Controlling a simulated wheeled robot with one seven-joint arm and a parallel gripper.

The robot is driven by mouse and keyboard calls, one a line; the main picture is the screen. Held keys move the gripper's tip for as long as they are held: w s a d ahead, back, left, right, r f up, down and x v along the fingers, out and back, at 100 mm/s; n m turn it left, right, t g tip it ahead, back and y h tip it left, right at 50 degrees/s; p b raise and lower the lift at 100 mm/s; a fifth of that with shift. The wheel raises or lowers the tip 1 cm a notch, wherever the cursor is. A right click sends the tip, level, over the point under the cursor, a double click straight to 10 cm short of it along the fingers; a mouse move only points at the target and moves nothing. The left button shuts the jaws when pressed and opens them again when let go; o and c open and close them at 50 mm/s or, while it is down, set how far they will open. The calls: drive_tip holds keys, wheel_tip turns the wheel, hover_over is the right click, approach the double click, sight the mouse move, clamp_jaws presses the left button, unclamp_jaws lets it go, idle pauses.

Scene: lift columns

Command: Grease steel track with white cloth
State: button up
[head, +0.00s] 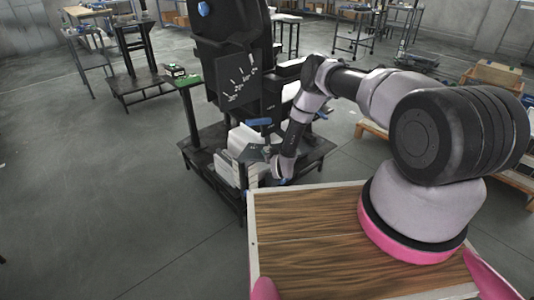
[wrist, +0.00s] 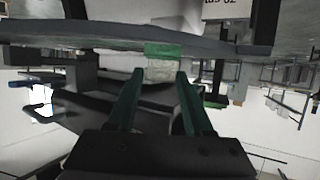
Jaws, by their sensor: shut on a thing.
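My gripper (wrist: 160,76) shows in the wrist view with two green fingers apart from each other. A pale, greyish-white piece, likely the white cloth (wrist: 160,69), sits between the fingertips, and the fingers are shut on it. In the head view my arm reaches down to the front of a tall black lift column (head: 232,62); my gripper is small there and its fingers are hard to make out. A long grey bar (wrist: 110,38) crosses the wrist view just beyond the fingertips. I cannot tell whether it is the steel track, or whether the cloth touches it.
White blocks (head: 240,142) stand on the column's black base platform (head: 205,148). A green-topped stand (head: 189,82) is at its left. A wooden board (head: 310,245) lies in front of me. Workbenches stand at the back. The floor on the left is clear.

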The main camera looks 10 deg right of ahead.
drive_tip(key=shift+w+d+r, duration=0.1)
drive_tip(key=shift+w+d, duration=0.1)
drive_tip(key=shift+d, duration=1.05)
drive_tip(key=shift+w+d, duration=0.15)
drive_tip(key=shift+d, duration=1.05)
drive_tip(key=shift+w+d, duration=0.3)
drive_tip(key=shift+d, duration=1.75)
drive_tip(key=shift+w+d, duration=0.25)
drive_tip(key=shift+d, duration=1.85)
drive_tip(key=shift+w+d, duration=0.3)
drive_tip(key=shift+d, duration=1.75)
drive_tip(key=shift+s+a, duration=0.2)
drive_tip(key=shift+a, duration=1.35)
drive_tip(key=shift+s+a, duration=0.25)
drive_tip(key=shift+a, duration=1.35)
drive_tip(key=shift+s+a, duration=0.2)
drive_tip(key=shift+a, duration=1.35)
drive_tip(key=shift+s+a+f, duration=0.1)
drive_tip(key=shift+s+a, duration=0.15)
drive_tip(key=shift+a, duration=1.3)
drive_tip(key=shift+s+a+f, duration=0.1)
drive_tip(key=shift+s+a, duration=0.1)
drive_tip(key=shift+a, duration=1.35)
drive_tip(key=shift+s+a, duration=0.25)
drive_tip(key=shift+a, duration=1.3)
drive_tip(key=shift+r, duration=0.1)
drive_tip(key=shift+r, duration=1.45)
